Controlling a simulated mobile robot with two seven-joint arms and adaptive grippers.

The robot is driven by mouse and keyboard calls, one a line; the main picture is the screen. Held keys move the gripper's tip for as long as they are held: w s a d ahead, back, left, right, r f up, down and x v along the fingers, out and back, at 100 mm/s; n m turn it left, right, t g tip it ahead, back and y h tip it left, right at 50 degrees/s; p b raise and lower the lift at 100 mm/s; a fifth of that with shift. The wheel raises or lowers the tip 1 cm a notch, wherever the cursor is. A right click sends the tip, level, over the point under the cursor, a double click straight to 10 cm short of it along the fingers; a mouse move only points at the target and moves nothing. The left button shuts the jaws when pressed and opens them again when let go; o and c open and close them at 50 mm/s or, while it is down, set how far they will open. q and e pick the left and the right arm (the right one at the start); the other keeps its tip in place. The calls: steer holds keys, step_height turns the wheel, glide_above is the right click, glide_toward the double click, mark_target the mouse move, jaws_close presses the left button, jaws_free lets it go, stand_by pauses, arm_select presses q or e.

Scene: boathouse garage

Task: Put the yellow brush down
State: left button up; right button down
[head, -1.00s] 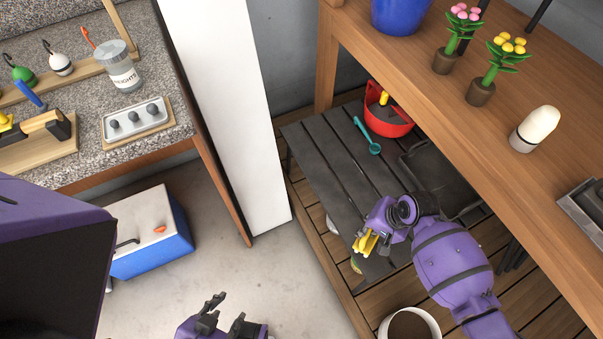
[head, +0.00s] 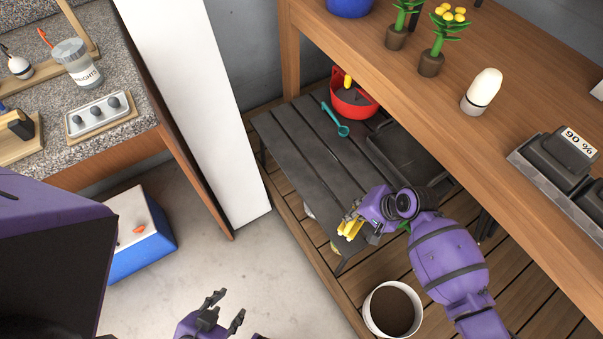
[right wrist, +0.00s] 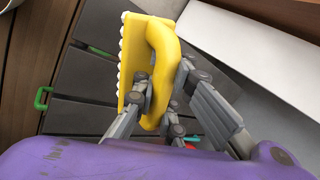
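The yellow brush (right wrist: 148,70), with white bristles along its left side, is between the fingers of my right gripper (right wrist: 158,118) in the right wrist view. The fingers are shut on its handle. In the head view the brush (head: 350,229) is seen at the end of my right gripper (head: 352,217), over the near right end of the dark slatted bench (head: 290,140). I cannot tell the gap between brush and bench. My left gripper (head: 229,306) is open and empty at the bottom, over the pale floor.
A red tub (head: 352,103), a teal spoon (head: 336,120) and a black tray (head: 400,155) lie at the bench's far side. A white bucket (head: 392,309) stands near my right arm. The wooden workbench (head: 400,95) rises at right. Bare slats lie left of the spoon.

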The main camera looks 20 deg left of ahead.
steer(key=shift+r, duration=0.1)
steer(key=shift+f+b, duration=0.85)
steer(key=shift+f, duration=1.15)
steer(key=shift+f+b, duration=0.3)
steer(key=shift+f, duration=0.25)
steer(key=shift+f, duration=0.1)
steer(key=shift+f+b, duration=0.4)
steer(key=shift+f, duration=0.3)
steer(key=shift+f, duration=0.3)
steer(key=c, duration=1.7)
jaws_free()
steer(key=shift+c, duration=0.2)
